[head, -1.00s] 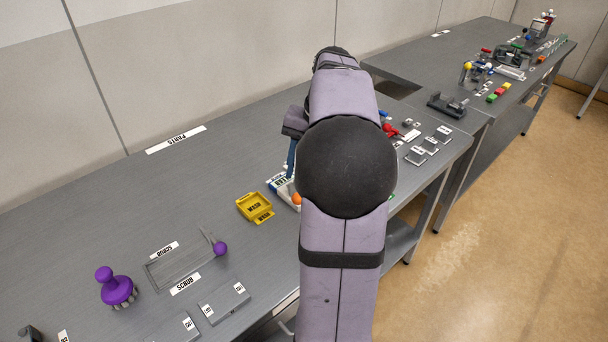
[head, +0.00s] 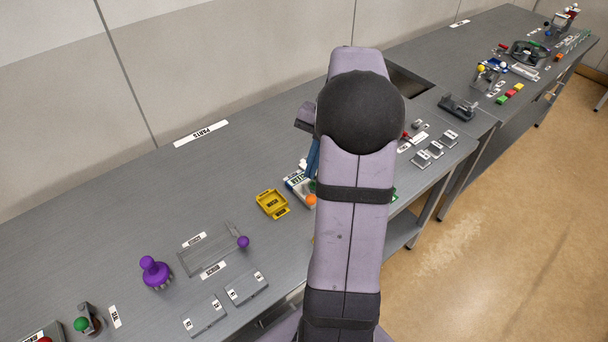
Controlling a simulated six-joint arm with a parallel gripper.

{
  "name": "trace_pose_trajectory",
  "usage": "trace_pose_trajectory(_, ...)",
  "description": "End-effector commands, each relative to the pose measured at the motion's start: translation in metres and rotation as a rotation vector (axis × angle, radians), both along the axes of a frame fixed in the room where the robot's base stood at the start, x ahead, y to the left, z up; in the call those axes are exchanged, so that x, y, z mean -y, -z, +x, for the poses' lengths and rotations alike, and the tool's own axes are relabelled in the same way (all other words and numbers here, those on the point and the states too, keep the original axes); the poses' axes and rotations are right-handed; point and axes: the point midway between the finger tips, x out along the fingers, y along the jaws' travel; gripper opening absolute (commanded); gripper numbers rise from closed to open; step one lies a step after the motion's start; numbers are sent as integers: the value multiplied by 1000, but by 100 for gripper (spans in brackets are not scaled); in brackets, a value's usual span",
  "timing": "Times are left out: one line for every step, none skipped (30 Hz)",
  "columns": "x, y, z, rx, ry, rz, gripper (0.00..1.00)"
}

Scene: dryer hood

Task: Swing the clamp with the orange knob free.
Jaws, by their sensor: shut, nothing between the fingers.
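The orange knob (head: 310,200) shows just left of my arm, at the front edge of a small labelled fixture (head: 296,187). The clamp's arm and the rest of the fixture are mostly hidden behind my arm, so I cannot tell how the clamp is turned. My gripper (head: 312,163) shows only as a narrow blue part pointing down behind my arm, above the fixture and just behind the knob. It is shut with nothing in it. Its fingertips are not clear, and I cannot tell whether it touches the clamp.
A yellow tray (head: 271,204) sits left of the fixture. Further left are a grey frame with a purple knob (head: 243,242) and a purple-handled brush (head: 154,271). Labelled grey blocks (head: 436,148) lie to the right. The bench behind the yellow tray is clear.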

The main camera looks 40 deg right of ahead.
Motion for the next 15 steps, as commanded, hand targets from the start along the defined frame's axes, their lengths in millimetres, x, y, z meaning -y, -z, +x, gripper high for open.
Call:
trace_pose_trajectory(-7,-8,1,-26,79,39,0)
trace_pose_trajectory(-10,0,3,-39,143,54,0)
trace_pose_trajectory(-13,8,5,-55,231,72,0)
trace_pose_trajectory(-14,15,7,-65,295,80,0)
trace_pose_trajectory(-15,19,9,-76,359,90,0)
trace_pose_trajectory(-15,19,13,-85,448,97,0)
trace_pose_trajectory(-16,21,15,-94,510,106,0)
trace_pose_trajectory(-15,21,18,-102,575,112,0)
trace_pose_trajectory(-15,22,20,-114,655,122,0)
trace_pose_trajectory(-14,22,23,-122,711,126,0)
trace_pose_trajectory(-13,23,25,-128,764,131,0)
trace_pose_trajectory(-12,22,27,-139,829,138,0)
trace_pose_trajectory(-11,22,28,-146,872,141,0)
trace_pose_trajectory(-10,22,29,-151,910,145,0)
trace_pose_trajectory(-9,23,30,-160,954,148,0)
